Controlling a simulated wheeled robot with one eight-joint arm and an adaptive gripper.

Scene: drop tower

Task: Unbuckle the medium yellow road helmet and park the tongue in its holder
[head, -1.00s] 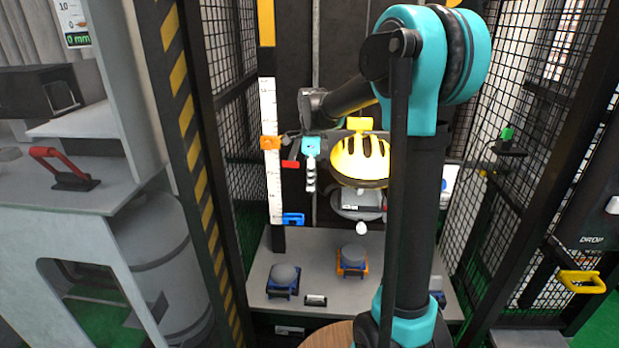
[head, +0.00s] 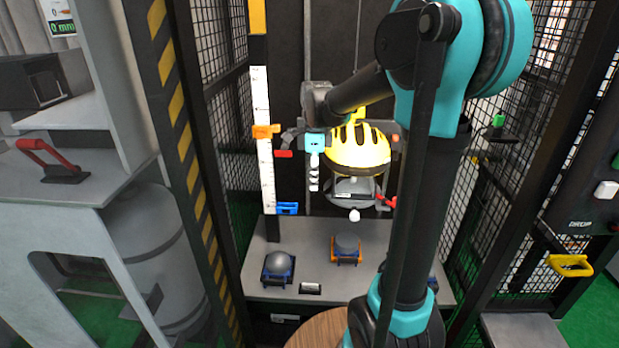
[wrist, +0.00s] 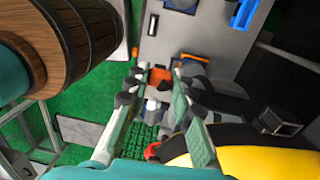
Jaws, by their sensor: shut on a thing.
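The yellow road helmet (head: 358,150), with dark vents, sits on a grey headform (head: 352,190) in the tower; its yellow shell fills the lower right of the wrist view (wrist: 245,155). A red part (head: 386,202) shows at the headform's lower right, and a white ball (head: 354,215) below it. My gripper (head: 314,186) points down just left of the helmet. I cannot pick out the tongue, buckle or holder.
A white scale (head: 262,165) with an orange clamp (head: 265,131) and a blue clamp (head: 287,208) stands left. An orange-based anvil (head: 346,248) and a blue-based anvil (head: 278,268) stand on the grey base plate (head: 325,275). Mesh walls flank the tower. A wooden round top (head: 315,330) is in front.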

